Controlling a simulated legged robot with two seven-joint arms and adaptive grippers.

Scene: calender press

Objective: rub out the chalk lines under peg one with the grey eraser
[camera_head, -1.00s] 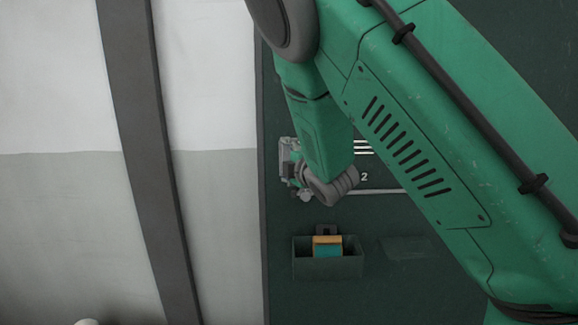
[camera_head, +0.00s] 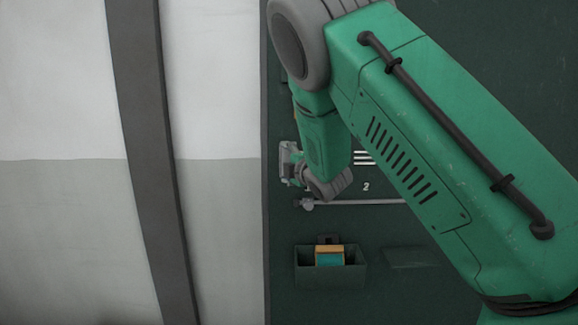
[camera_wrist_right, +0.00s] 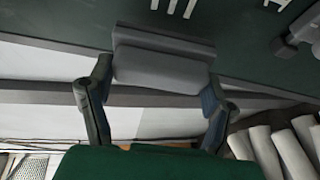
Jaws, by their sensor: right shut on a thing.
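The grey eraser (camera_wrist_right: 165,66) is a two-tone block between the two fingers of my right gripper (camera_wrist_right: 158,80) in the right wrist view. The fingers are shut on its ends. Its far side lies close to the dark green board; I cannot tell whether it touches. In the head view the right gripper (camera_head: 291,163) is small, near the board's left edge and partly behind my forearm. White chalk lines (camera_head: 365,157) show above a "2" mark; chalk strokes also show at the top of the wrist view (camera_wrist_right: 180,6). Peg one cannot be made out. My left gripper is not in view.
The dark green board (camera_head: 400,300) has a horizontal rail (camera_head: 370,201) below the "2". A dark open box (camera_head: 330,281) below holds an orange and teal block (camera_head: 329,257). A grey post (camera_head: 150,150) stands against the pale wall at left. My right arm hides much of the board.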

